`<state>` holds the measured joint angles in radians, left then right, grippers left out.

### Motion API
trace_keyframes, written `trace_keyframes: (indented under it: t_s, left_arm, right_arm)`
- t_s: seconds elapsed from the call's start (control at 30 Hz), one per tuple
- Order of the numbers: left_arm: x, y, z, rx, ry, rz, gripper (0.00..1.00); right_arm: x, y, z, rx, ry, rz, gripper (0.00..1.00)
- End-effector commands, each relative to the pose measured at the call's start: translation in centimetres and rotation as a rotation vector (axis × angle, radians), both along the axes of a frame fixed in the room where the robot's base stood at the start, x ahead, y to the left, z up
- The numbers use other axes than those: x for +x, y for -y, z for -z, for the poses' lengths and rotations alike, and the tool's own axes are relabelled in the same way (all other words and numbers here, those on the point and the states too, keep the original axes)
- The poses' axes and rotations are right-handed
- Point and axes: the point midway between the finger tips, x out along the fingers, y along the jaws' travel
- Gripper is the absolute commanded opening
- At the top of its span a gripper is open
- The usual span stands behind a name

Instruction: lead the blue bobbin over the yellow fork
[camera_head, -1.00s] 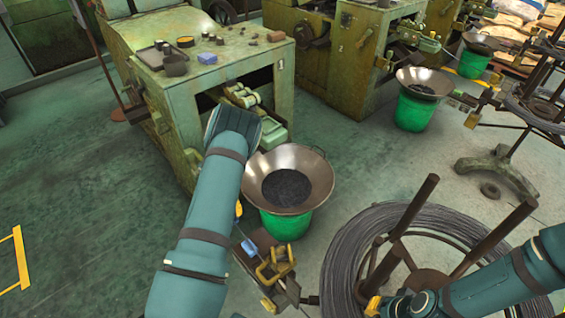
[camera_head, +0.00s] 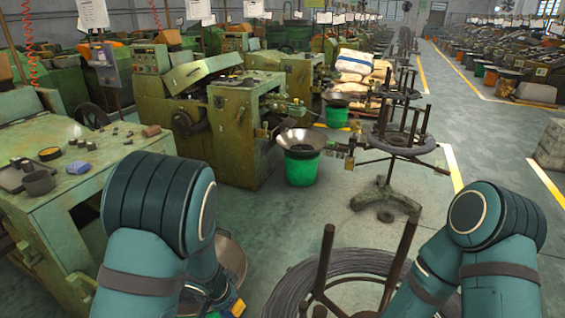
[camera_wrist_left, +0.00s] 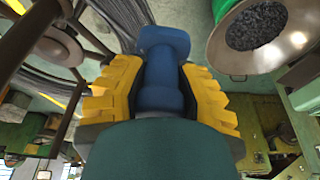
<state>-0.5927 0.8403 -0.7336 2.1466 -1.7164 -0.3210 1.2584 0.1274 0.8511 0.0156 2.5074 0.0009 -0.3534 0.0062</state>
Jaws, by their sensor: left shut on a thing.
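The blue bobbin (camera_wrist_left: 165,92) is in the left wrist view, between the yellow ridged fingers of my left gripper (camera_wrist_left: 162,72). The gripper is shut on it; the bobbin's wider end points away from my palm. In the head view my left arm covers most of the place around the gripper. A small yellow patch (camera_head: 237,308) shows beside the arm at the lower edge; I cannot tell whether it is the yellow fork or a finger. The fork is not clearly seen in either view. My right arm shows in the head view, but its gripper does not.
A metal bowl (camera_head: 232,258) is partly hidden behind my left arm; the wrist view shows a bowl of dark pieces (camera_wrist_left: 258,28). A wire coil (camera_head: 290,290) with upright posts lies between my arms. A green machine (camera_head: 60,212) stands at left. Open floor lies beyond the coil.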

Motion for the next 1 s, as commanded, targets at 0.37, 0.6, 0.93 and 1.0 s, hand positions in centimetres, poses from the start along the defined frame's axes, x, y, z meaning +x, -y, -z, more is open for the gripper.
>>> trace_keyframes:
  t_s: [0.37,0.6,0.93,1.0]
  left_arm:
    - [-4.7,5.9,-3.6,0.004,0.004,-0.454,0.00]
    - [-5.8,6.7,-4.3,0.002,0.003,-0.560,0.00]
    - [-5.3,5.9,-4.8,0.000,0.003,-0.581,0.00]
    - [-4.6,4.6,-5.4,0.001,0.003,-0.581,0.00]
  right_arm:
    - [0.0,0.0,0.0,0.000,0.000,0.000,0.00]
    - [0.0,0.0,0.0,0.000,0.000,0.000,0.00]
    - [0.0,0.0,0.0,0.000,0.000,0.000,0.00]
    - [0.0,0.0,0.0,0.000,0.000,0.000,0.00]
